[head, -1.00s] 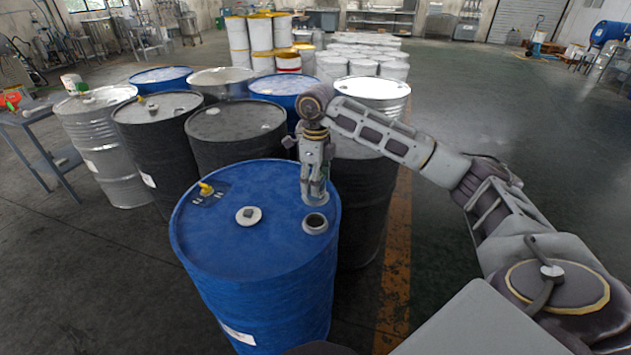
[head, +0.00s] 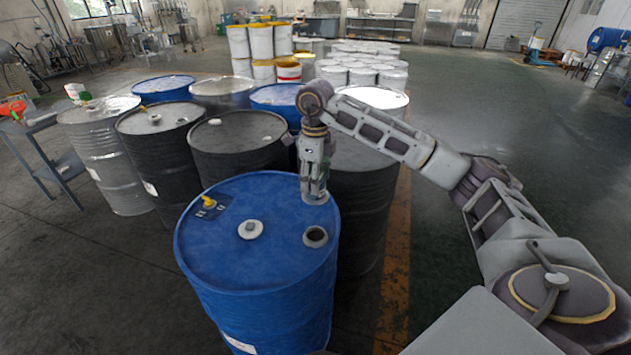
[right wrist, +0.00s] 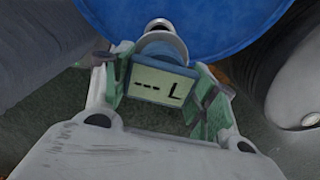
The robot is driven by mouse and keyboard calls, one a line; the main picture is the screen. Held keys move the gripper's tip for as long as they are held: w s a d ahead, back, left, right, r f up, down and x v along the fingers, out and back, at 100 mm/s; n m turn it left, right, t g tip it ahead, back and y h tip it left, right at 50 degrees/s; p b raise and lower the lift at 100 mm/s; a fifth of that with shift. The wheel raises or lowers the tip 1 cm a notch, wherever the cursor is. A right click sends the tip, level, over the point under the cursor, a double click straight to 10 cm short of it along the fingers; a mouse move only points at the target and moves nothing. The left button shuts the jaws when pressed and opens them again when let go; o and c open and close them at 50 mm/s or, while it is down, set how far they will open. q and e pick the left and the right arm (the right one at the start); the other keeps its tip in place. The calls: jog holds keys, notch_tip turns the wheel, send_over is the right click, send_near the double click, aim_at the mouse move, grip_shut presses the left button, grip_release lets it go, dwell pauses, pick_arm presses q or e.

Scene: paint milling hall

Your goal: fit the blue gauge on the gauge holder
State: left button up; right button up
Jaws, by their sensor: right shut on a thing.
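The blue gauge (right wrist: 160,82) has a small display reading "--- L". It sits between the green fingers of my right gripper (right wrist: 158,85), which is shut on it. In the head view my right gripper (head: 314,195) points down by the far right rim of the blue drum (head: 225,262). A grey ring with a dark opening (head: 315,236), which looks like the gauge holder, stands on the drum top, nearer than the gripper. In the right wrist view a pale ring (right wrist: 168,24) shows just beyond the gauge, partly hidden by it; contact cannot be told. My left gripper is not in view.
A yellow tap-like fitting (head: 208,202) and a white disc with a plug (head: 250,229) are on the drum top. Black drums (head: 237,145) stand close behind. A grey table (head: 45,122) is at the left. The floor at the right is open.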

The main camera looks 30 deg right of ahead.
notch_tip(320, 180, up, 2)
jog(key=shift+p, duration=0.45)
jog(key=shift+r+p, duration=0.9)
jog(key=shift+r, duration=0.5)
jog(key=shift+f, duration=0.15)
jog(key=a+f+n, duration=0.1)
jog(key=n, duration=0.1)
jog(key=a+f+n, duration=0.1)
jog(key=n, duration=0.1)
jog(key=a+f+n, duration=0.1)
jog(key=f+n, duration=0.1)
jog(key=n, duration=0.1)
jog(key=shift+s, duration=0.15)
jog(key=s+a+f+n, duration=0.2)
jog(key=a+f+n, duration=0.2)
jog(key=n, duration=0.7)
jog(key=s+a+f+n, duration=0.2)
jog(key=a+f+n, duration=0.3)
jog(key=f+n, duration=0.3)
jog(key=n, duration=0.3)
jog(key=shift+s+f, duration=0.15)
jog(key=shift+f, duration=0.05)
